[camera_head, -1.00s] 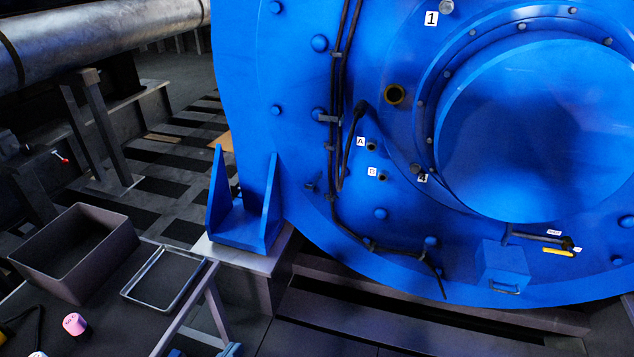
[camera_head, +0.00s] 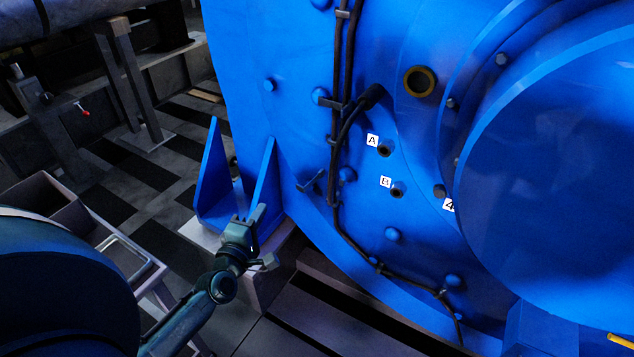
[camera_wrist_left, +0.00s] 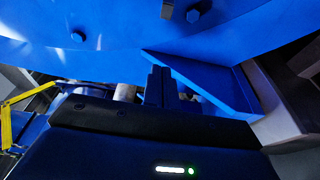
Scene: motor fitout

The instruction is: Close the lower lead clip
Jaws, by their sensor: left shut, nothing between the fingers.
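A small dark clip lever (camera_head: 312,183) sticks out to the left of the black lead (camera_head: 334,185) on the blue motor face; it looks swung away from the lead, and I take it for the lower lead clip. My left gripper (camera_head: 259,213) is shut and empty, below and left of that lever and apart from it, in front of the blue bracket. In the left wrist view its closed fingers (camera_wrist_left: 160,86) point at the blue surface. A small grey tab (camera_wrist_left: 167,9) shows at that view's top edge; I cannot tell what it is. My right gripper is not in view.
The blue bracket (camera_head: 212,178) stands on a pale plinth close to my left gripper. Ports labelled A (camera_head: 384,150) and B (camera_head: 397,189) lie right of the lead. An open grey box (camera_head: 48,195) and a tray frame (camera_head: 128,262) are at the left.

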